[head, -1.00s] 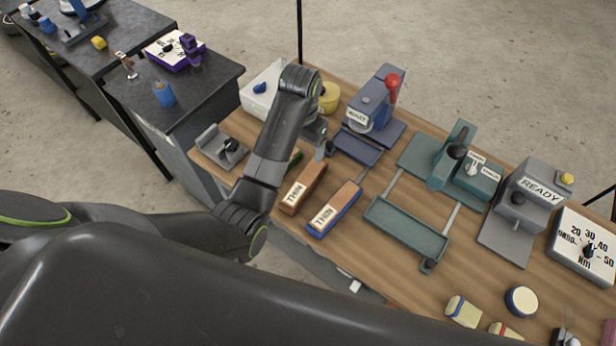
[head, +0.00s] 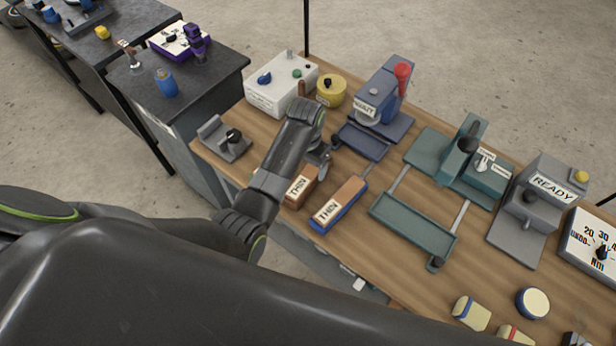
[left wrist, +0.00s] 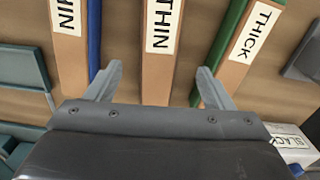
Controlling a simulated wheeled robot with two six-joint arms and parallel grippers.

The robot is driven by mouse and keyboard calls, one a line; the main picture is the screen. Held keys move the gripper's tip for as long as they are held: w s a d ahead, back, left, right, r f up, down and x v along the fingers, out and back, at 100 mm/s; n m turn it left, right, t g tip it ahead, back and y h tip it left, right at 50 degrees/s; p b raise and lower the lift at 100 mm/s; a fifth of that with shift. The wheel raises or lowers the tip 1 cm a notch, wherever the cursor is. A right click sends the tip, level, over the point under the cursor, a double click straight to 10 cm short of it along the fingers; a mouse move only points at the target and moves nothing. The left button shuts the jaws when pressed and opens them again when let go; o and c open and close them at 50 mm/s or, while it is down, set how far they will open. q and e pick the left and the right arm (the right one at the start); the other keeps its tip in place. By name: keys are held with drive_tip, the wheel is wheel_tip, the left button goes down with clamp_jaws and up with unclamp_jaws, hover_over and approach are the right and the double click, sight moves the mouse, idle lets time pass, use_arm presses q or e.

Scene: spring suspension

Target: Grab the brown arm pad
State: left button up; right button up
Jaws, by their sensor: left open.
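The brown arm pad (head: 301,188) lies on the wooden bench with a white THIN label; my left arm hides part of it in the head view. In the left wrist view the brown pad (left wrist: 158,70) runs between the fingers of my left gripper (left wrist: 160,67). The left gripper (head: 325,160) is open, over the pad with a finger on either side; whether it touches the pad I cannot tell. A blue-edged THIN pad (head: 338,204) lies just right of it. A green-edged THICK pad (left wrist: 243,60) shows on the other side in the wrist view.
A white box (head: 282,92) and a yellow round part (head: 331,91) stand behind the gripper. A blue press with a red knob (head: 402,74) stands at the back. A green fixture (head: 412,226) lies to the right. A grey clamp block (head: 222,140) sits at the left bench edge.

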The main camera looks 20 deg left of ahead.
sight(308, 175)
use_arm(q)
drive_tip(key=shift+w+d+f+p, duration=0.15)
drive_tip(key=shift+f+p, duration=0.3)
drive_tip(key=shift+f, duration=2.1)
drive_tip(key=shift+c, duration=0.3)
drive_tip(key=c, duration=1.1)
